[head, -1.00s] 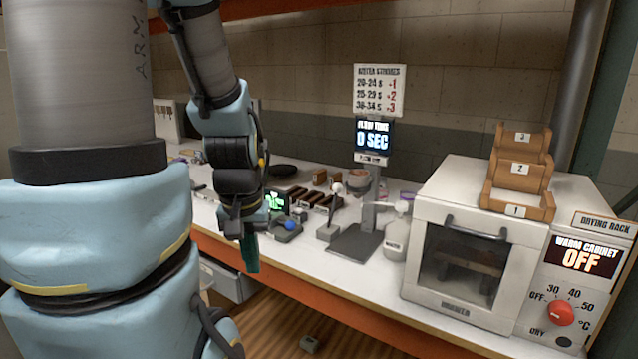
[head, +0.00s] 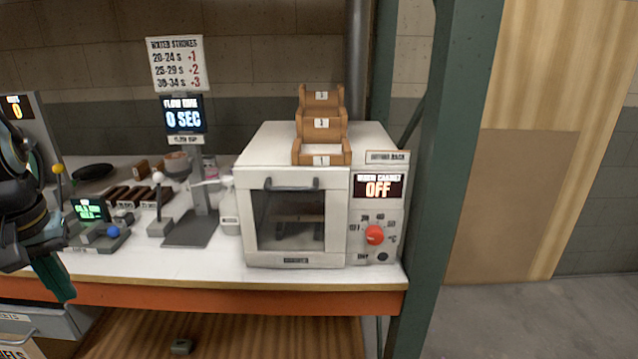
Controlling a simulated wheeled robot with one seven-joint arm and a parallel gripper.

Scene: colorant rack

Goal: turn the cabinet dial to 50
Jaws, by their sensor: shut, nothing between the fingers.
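The warm cabinet (head: 350,255) is a white box with a glass door, standing at the right end of the bench. Its red dial (head: 375,235) is on the control panel to the right of the door. The display (head: 378,187) above the dial reads OFF. The marks around the dial are too blurred to read now. My gripper (head: 56,280) is shut and empty at the left edge of the view. It hangs in front of the bench, well to the left of the dial and apart from the cabinet.
A wooden stepped rack (head: 322,125) sits on the cabinet. A flow stand (head: 199,205), a white bottle (head: 229,207) and a small lever (head: 158,205) stand between my gripper and the cabinet. A green post (head: 440,180) rises just right of the cabinet. Open floor lies beyond it.

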